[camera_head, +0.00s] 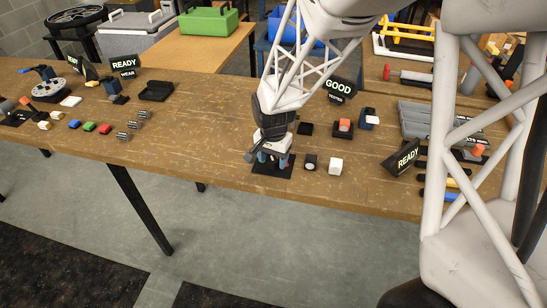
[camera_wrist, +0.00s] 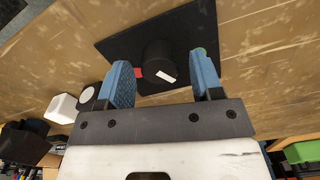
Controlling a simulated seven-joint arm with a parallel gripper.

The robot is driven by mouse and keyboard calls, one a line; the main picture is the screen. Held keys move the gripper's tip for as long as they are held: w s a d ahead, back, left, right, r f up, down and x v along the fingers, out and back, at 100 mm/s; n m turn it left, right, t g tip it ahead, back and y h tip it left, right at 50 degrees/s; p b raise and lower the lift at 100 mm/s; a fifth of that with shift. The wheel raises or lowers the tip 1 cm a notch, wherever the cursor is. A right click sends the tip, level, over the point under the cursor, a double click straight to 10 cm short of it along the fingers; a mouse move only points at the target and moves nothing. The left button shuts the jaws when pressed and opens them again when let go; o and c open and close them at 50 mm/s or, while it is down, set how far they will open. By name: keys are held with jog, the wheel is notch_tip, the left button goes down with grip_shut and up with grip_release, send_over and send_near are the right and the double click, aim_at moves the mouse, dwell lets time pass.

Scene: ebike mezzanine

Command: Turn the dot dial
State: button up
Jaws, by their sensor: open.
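A round black dial (camera_wrist: 158,58) with a white bar mark on top sits on a flat black square plate (camera_wrist: 115,38). In the head view my gripper (camera_head: 273,158) is low over the plate (camera_head: 273,170) near the table's front edge and hides the dial.
Left of the gripper in the wrist view are a black block with a white round face (camera_wrist: 88,98) and a white cube (camera_wrist: 63,107). The wooden table (camera_head: 200,125) is bare left of the plate.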

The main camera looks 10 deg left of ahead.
jog(key=shift+f, duration=0.15)
jog(key=shift+c, duration=0.2)
jog(key=c, duration=0.9)
jog(key=shift+n, duration=3)
jog(key=o, duration=0.9)
